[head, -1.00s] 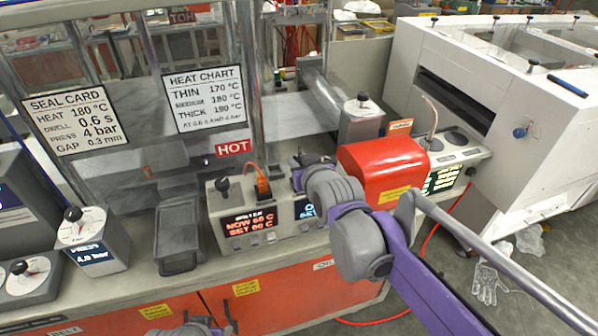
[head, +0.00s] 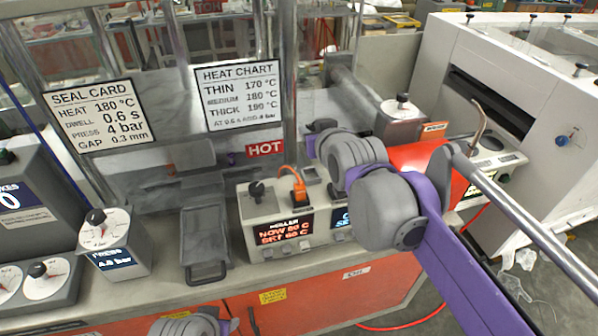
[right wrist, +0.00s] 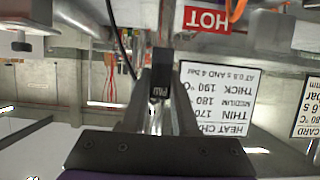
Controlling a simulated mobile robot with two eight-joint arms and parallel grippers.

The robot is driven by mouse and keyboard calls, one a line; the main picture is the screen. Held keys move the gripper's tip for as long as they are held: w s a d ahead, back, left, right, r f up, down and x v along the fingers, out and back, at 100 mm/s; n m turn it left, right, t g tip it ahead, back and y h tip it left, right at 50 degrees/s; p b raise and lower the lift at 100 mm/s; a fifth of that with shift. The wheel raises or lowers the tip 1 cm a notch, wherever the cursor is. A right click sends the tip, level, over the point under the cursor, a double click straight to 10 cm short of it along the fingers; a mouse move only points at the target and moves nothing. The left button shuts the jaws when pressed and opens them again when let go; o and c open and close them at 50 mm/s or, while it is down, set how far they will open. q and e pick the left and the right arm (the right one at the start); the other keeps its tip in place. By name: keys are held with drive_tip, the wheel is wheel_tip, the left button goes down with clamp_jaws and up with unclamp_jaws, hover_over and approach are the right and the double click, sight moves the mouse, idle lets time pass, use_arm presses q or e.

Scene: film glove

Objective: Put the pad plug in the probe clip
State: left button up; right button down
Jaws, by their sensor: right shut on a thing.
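My right gripper (head: 319,134) is above and behind the box marked MULLER, in front of the clear guard. In the right wrist view its fingers (right wrist: 157,100) are shut on the pad plug (right wrist: 158,76), a small black block with white letters. A black cable passes just left of the plug there. Only a grey and purple part of my left arm shows at the bottom edge.
The MULLER box (head: 282,228) stands on the bench beside a grey tray (head: 203,240). A HOT sign (head: 265,148) hangs on the guard behind. A red machine (head: 415,157) is partly hidden behind my right arm. Dial boxes (head: 112,240) stand at the left.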

hover_over(311, 178)
wheel_tip(311, 178, down, 5)
drive_tip(key=shift+s+f+b, duration=0.15)
drive_tip(key=shift+f+b, duration=0.05)
drive_tip(key=shift+b, duration=0.1)
drive_tip(key=shift+f, duration=2.15)
drive_tip(key=shift+f+b, duration=0.15)
drive_tip(key=shift+b, duration=0.15)
drive_tip(key=c, duration=1)
unclamp_jaws()
